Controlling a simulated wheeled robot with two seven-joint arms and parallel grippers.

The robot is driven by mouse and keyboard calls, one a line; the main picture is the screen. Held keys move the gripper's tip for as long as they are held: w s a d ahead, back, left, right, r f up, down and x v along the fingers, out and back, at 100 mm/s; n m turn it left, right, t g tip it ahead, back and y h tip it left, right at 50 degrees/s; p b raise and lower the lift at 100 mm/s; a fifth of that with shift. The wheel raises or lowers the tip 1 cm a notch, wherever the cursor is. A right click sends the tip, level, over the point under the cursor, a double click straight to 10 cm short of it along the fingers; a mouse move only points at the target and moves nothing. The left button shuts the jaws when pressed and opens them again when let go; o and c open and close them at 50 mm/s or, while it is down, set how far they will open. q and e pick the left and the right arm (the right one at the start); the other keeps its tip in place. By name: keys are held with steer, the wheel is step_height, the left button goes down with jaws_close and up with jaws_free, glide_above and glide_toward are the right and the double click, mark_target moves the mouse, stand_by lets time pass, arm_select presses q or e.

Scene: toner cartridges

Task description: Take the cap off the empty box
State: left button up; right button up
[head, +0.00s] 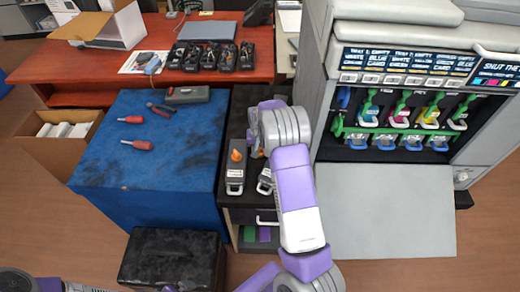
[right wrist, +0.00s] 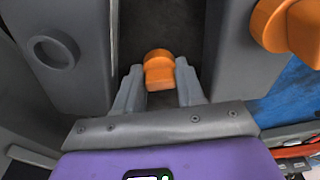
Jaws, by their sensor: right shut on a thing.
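In the right wrist view my right gripper (right wrist: 160,92) is shut on an orange cap (right wrist: 159,70), held over the dark gap between two grey cartridges. The left cartridge (right wrist: 85,75) there shows a bare round port (right wrist: 54,51) with no cap on it. The right cartridge (right wrist: 232,60) carries its own orange cap (right wrist: 292,25). In the head view, the capped cartridge (head: 235,178) stands on the black cabinet, and the other cartridge (head: 265,183) is partly hidden by my right arm. My right fingertips are hidden there. My left gripper is not in view; only left arm parts show.
A blue-covered table (head: 150,195) at left holds red-handled screwdrivers (head: 137,145) and pliers. The printer (head: 400,60) with several coloured toner slots stands right, its grey panel (head: 385,210) folded down. Several black cartridges (head: 210,56) sit on the red desk behind. A carton (head: 105,25) stands there too.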

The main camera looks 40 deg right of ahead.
steer(key=shift+f, duration=0.2)
steer(key=o, duration=0.9)
steer(key=shift+r, duration=0.55)
steer(key=r+p, duration=0.1)
steer(key=r, duration=0.2)
steer(key=s+r+p, duration=0.1)
steer(key=r, duration=0.3)
steer(key=a+r+p, duration=0.1)
steer(key=r, duration=0.3)
steer(key=shift+s+r+p, duration=0.1)
steer(key=shift+s+p, duration=0.15)
steer(key=shift+p, duration=0.05)
steer(key=shift+a, duration=0.1)
